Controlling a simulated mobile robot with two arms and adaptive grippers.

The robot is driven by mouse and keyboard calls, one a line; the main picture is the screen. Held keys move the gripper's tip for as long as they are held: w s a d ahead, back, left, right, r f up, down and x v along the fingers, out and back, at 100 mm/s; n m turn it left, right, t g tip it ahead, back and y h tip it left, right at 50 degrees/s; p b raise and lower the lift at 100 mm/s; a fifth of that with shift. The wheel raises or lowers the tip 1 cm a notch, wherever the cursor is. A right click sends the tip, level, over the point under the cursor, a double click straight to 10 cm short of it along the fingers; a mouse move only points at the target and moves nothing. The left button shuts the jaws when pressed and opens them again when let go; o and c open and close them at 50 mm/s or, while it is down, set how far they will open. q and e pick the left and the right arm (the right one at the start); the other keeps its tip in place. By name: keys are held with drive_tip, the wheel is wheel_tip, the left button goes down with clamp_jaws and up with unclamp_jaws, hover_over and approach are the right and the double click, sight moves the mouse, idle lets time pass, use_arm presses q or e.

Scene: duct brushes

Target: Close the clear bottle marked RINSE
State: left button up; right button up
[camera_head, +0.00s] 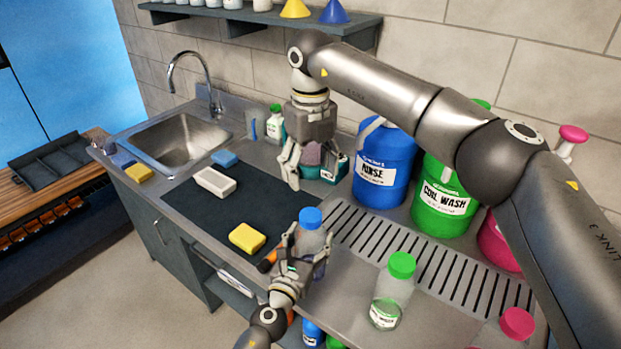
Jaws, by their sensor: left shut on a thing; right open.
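A clear bottle (311,242) with a blue cap (311,218) is upright at the front edge of the counter, left of the slotted drain area. My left gripper (303,255) is shut on its body. The cap sits on top of the bottle; I cannot tell how tightly. Its label is hidden by the gripper, so I cannot read RINSE on it. My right gripper (312,168) is open, fingers pointing down, farther back, apart from the blue cap. A pinkish thing (311,154) and a teal thing (333,168) show between and beside its fingers; I cannot tell whether they touch.
A blue RINSE canister (382,168) and a green COIL WASH canister (441,200) stand at the back right. A green-capped clear bottle (391,291) and a red-capped one (514,326) stand at right.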

use_arm(q)
drive_tip(key=o, duration=2.1)
drive_tip(key=shift+c, duration=0.2)
drive_tip(key=shift+s, duration=0.1)
drive_tip(key=v, duration=1.1)
drive_tip(key=shift+s+a, duration=0.2)
drive_tip(key=shift+s, duration=0.15)
